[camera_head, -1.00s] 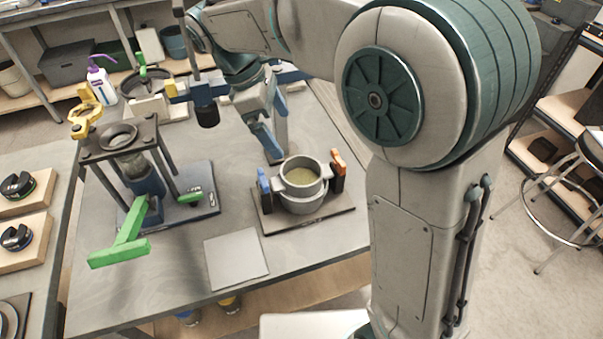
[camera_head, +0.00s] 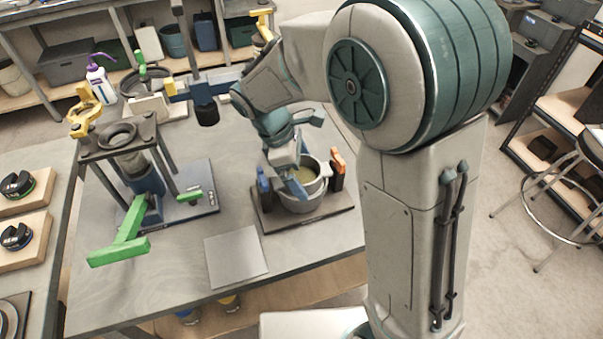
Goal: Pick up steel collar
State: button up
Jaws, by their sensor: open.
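The steel collar (camera_head: 319,186) looks like the grey ring with side lugs at the top of a round pot-like fixture, between a blue clamp (camera_head: 263,183) and an orange clamp (camera_head: 338,162). It sits on a dark base plate (camera_head: 335,213). My gripper (camera_head: 293,184) is open, with its blue-grey fingers pointing down over the left part of the collar. The gripper hides the collar's left and back rim. I cannot tell whether a finger touches it.
A press stand (camera_head: 118,136) with a green lever (camera_head: 122,245) stands to the left. A flat grey plate (camera_head: 236,258) lies in front. A blue and yellow fixture (camera_head: 205,92) stands behind. The bench (camera_head: 170,268) has free room at the front left.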

jog(key=c, duration=1.2)
jog(key=shift+c, duration=0.5)
jog(key=shift+r, duration=0.15)
